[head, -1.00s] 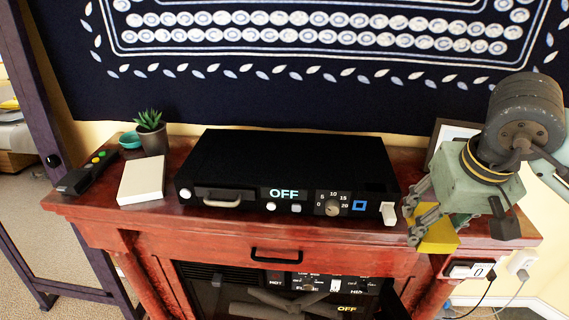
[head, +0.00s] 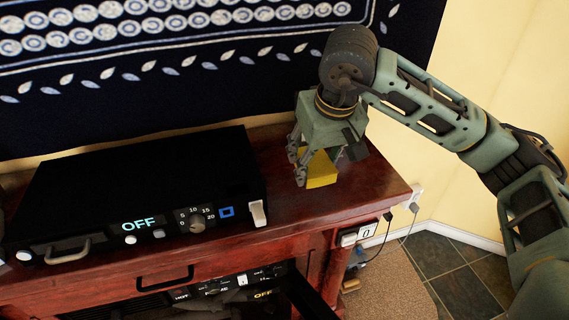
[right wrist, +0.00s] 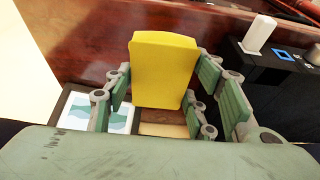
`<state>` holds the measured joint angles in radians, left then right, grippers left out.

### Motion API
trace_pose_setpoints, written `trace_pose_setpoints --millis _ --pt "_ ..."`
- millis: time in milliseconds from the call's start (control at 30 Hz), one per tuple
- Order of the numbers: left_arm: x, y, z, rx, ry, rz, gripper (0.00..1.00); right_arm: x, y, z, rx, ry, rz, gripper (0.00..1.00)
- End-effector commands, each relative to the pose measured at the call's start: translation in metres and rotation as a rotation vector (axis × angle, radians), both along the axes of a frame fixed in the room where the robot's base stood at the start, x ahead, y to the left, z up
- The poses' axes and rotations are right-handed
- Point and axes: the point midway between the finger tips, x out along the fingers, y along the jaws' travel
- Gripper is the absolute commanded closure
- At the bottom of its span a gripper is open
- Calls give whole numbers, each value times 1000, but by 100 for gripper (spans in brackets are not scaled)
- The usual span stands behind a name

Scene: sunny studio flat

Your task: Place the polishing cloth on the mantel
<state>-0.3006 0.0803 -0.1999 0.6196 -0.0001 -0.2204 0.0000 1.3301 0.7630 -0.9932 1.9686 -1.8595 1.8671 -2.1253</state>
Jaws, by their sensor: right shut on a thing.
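The yellow polishing cloth (head: 321,170) looks like a folded block. My right gripper (head: 308,165) is shut on it at the right end of the red wooden mantel (head: 370,198), right of the black box. The right wrist view shows the cloth (right wrist: 164,68) between the two green finger pads of my right gripper (right wrist: 165,95), with the mantel (right wrist: 65,30) beyond it. The cloth is low over the mantel top; I cannot tell whether it touches. My left gripper is not in view.
A black box (head: 140,180) with an OFF display and a white switch (head: 258,213) fills the mantel's middle. A framed picture (right wrist: 95,115) is close to my right gripper. A dark patterned cloth (head: 180,70) hangs behind. The mantel's front right is bare.

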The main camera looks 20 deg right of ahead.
Motion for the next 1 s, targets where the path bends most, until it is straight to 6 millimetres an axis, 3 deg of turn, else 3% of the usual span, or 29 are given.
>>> trace_pose_setpoints --millis 200,400,733,1000 --pt "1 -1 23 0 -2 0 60 47 13 -26 0 5 -1 75" --pt "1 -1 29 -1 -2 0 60 72 19 -43 -1 2 0 75" --pt "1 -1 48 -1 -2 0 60 74 19 -80 -1 4 0 75" --pt "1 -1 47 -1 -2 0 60 75 19 -86 -1 -1 1 75"
